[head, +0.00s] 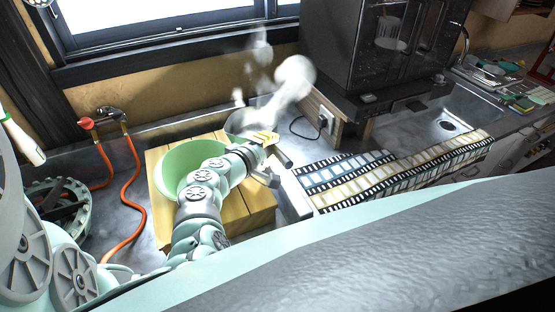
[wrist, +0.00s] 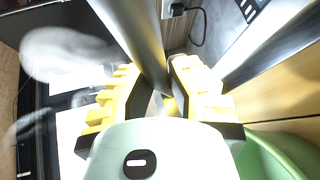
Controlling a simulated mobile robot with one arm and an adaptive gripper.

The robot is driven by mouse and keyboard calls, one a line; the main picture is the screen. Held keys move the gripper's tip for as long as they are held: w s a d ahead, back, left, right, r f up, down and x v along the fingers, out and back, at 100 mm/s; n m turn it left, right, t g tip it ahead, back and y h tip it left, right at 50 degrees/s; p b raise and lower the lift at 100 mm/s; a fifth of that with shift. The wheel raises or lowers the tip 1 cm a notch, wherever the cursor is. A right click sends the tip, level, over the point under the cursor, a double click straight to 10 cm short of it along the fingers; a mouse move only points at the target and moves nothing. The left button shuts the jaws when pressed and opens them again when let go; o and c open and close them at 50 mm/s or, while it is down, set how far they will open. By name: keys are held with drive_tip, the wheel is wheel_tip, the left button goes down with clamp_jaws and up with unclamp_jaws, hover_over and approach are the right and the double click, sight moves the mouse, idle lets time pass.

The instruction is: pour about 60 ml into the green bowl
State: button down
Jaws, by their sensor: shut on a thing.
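The green bowl (head: 172,172) stands on a wooden block; its rim also shows in the wrist view (wrist: 268,158). My gripper (head: 265,138) is beyond the bowl's right side, above the block's far right edge. In the wrist view its yellow ribbed fingers (wrist: 166,88) are shut on a shiny grey metal bar-like part (wrist: 138,35). I cannot tell what whole vessel this belongs to; my arm and fingers hide much of it. The bowl's inside is partly hidden by my arm, and I see no liquid stream.
The wooden block (head: 236,211) sits on a grey counter. White cloudy shapes (head: 291,78) hang behind the gripper. Orange hoses (head: 132,190) run at left. Film-like strips (head: 365,178) lie at right, before a dark cabinet-like appliance (head: 365,45). A socket (head: 325,121) is behind.

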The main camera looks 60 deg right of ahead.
drive_tip(key=w+a+r+n+h+b, duration=0.1)
drive_tip(key=w+a+n+h+b, duration=0.2)
drive_tip(key=b, duration=0.8)
drive_tip(key=shift+w+a+r+h, duration=0.2)
drive_tip(key=shift+w+a+h, duration=0.1)
drive_tip(key=shift+a+h, duration=1.3)
drive_tip(key=shift+a+b, duration=0.2)
drive_tip(key=shift+b, duration=0.15)
drive_tip(key=shift+w+a+f+n+h+b, duration=0.2)
drive_tip(key=shift+a+n+h+b, duration=0.15)
drive_tip(key=shift+b, duration=0.5)
drive_tip(key=shift+w+a+f+n+h+b, duration=0.1)
drive_tip(key=shift+w+a+n+h+b, duration=0.2)
drive_tip(key=shift+b, duration=0.55)
drive_tip(key=shift+a+r+t+h+b, duration=0.15)
drive_tip(key=shift+t+h+b, duration=0.1)
drive_tip(key=shift+t+b, duration=0.05)
